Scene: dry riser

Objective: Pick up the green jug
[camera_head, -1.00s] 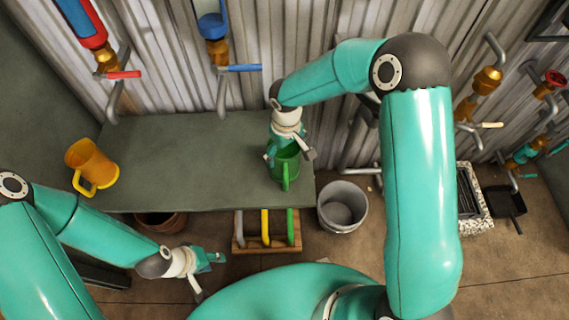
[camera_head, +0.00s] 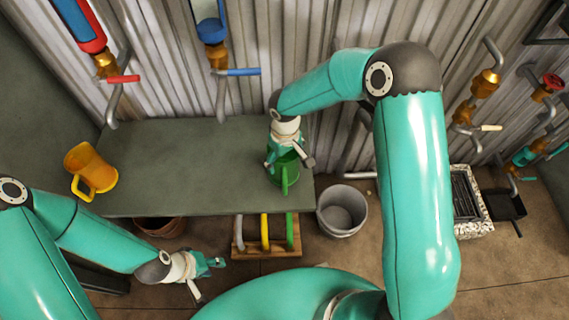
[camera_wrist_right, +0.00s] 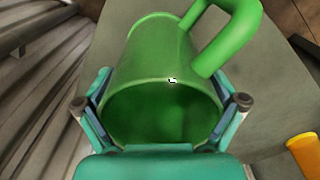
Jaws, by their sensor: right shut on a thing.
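The green jug (camera_head: 286,176) is at the right end of the grey-green table (camera_head: 170,165). Its handle points towards the front in the head view. My right gripper (camera_head: 283,158) is shut on the jug from above. In the right wrist view the jug (camera_wrist_right: 160,65) lies between my right gripper's two fingers (camera_wrist_right: 160,112), one at each side of its rim, and its inside looks empty. I cannot tell whether its base touches the table. My left gripper (camera_head: 216,263) is in front of the table, away from the jug, with nothing visible in it.
A yellow jug (camera_head: 92,168) stands at the table's left end. A grey bucket (camera_head: 342,208) is on the floor right of the table. A wooden rack with coloured hoses (camera_head: 265,246) is below the front edge. Pipes with valves (camera_head: 215,56) line the corrugated wall behind.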

